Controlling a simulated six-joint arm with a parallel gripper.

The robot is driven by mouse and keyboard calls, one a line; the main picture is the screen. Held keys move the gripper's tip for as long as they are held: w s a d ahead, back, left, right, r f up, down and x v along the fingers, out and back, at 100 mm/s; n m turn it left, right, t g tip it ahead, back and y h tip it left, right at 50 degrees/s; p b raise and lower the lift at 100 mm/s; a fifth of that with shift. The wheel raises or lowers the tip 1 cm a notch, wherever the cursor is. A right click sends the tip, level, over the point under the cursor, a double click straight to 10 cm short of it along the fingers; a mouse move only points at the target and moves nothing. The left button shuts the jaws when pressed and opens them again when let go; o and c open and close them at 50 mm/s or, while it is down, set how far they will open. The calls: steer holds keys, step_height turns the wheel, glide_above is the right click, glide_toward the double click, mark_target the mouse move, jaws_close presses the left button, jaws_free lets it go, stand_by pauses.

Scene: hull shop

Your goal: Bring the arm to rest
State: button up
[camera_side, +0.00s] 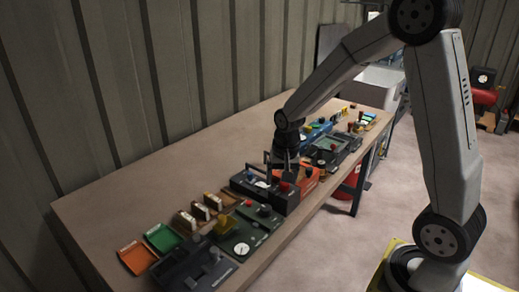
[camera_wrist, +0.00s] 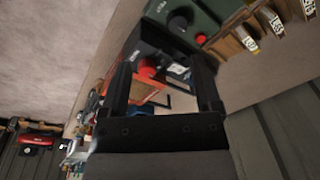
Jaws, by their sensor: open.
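My gripper (camera_side: 283,165) hangs at the end of my arm, low over the row of devices on the wooden bench (camera_side: 120,200). In the wrist view its two black fingers are spread apart, with nothing held between them (camera_wrist: 163,62). Below and between them show a black box with a red knob (camera_wrist: 148,72) and part of an orange box (camera_wrist: 140,92). In the side view the black box (camera_side: 262,190) and the orange box (camera_side: 297,181) sit close by the fingers. I cannot tell whether the fingers touch either one.
An orange tray (camera_side: 138,259), a green tray (camera_side: 163,237) and a dark grey device (camera_side: 190,268) lie at the near end. A green panel (camera_side: 240,236) sits beside them. More devices (camera_side: 335,145) stand farther along. The bench's back strip by the corrugated wall is clear.

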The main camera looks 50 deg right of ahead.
steer(key=s+a+n+t, duration=0.1)
steer(key=s+a+n, duration=0.7)
steer(key=s+n, duration=0.1)
steer(key=shift+s+a+f, duration=0.15)
steer(key=shift+s+a, duration=0.15)
steer(key=shift+s, duration=0.05)
